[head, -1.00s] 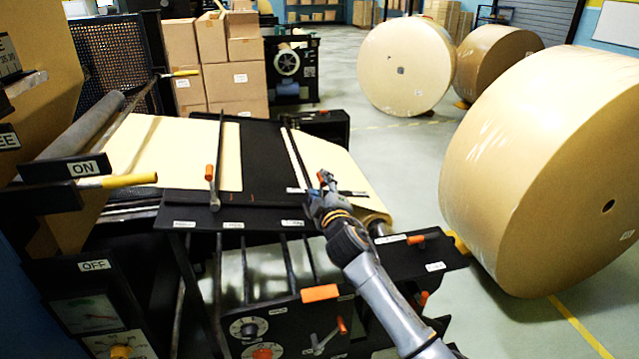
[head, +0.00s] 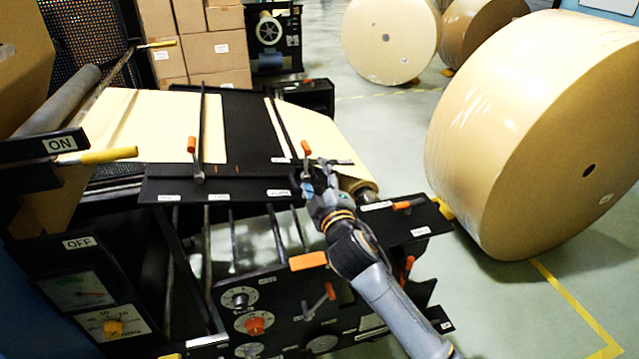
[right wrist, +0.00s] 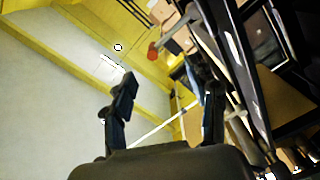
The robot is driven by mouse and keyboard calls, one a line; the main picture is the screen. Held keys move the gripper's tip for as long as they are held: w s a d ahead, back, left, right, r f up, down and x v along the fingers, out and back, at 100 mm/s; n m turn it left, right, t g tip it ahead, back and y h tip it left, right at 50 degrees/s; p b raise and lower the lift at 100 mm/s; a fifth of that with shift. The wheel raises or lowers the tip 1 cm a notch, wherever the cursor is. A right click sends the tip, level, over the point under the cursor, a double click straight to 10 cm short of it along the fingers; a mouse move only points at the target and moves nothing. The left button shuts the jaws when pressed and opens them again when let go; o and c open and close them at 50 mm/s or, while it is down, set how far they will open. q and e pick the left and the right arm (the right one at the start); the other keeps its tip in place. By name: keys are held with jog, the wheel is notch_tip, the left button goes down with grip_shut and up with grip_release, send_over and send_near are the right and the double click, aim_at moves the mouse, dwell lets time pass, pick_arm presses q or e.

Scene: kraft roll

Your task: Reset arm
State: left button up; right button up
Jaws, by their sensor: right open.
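My right arm reaches in from the bottom right of the head view, and its gripper (head: 318,180) is over the front edge of the machine's black table (head: 250,130), close to an orange-tipped lever. In the right wrist view the gripper (right wrist: 165,110) has its two dark fingers apart with nothing visible between them. An orange-tipped lever (right wrist: 155,50) shows beyond the fingers there. My left gripper is not in the head view.
Kraft paper (head: 155,125) lies across the table. A large kraft roll (head: 530,140) stands on the floor at right. Stacked cartons (head: 215,60) are at the back.

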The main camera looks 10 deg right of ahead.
jog(key=shift+s+d, duration=0.1)
jog(key=shift+s, duration=0.85)
jog(key=shift+f, duration=0.15)
jog(key=s+d+f+m+g+h, duration=0.1)
jog(key=s+d+f+m+g, duration=0.2)
jog(key=s+f, duration=0.5)
jog(key=s+d+f+m+g+h, duration=0.1)
jog(key=s+f+m+g, duration=0.3)
jog(key=s+f, duration=0.4)
jog(key=s+d+f+m+g+y, duration=0.15)
jog(key=s+f+g, duration=0.25)
jog(key=s, duration=0.7)
jog(key=s+f+m+g, duration=0.2)
jog(key=s+f+g, duration=0.15)
jog(key=s, duration=0.75)
notch_tip(320, 180, down, 27)
jog(key=s+g, duration=0.1)
jog(key=s, duration=0.1)
jog(key=s+d+f+g, duration=0.1)
jog(key=s+d+f, duration=0.1)
jog(key=s+f, duration=1.2)
jog(key=shift+s+d, duration=0.3)
jog(key=shift+s, duration=0.6)
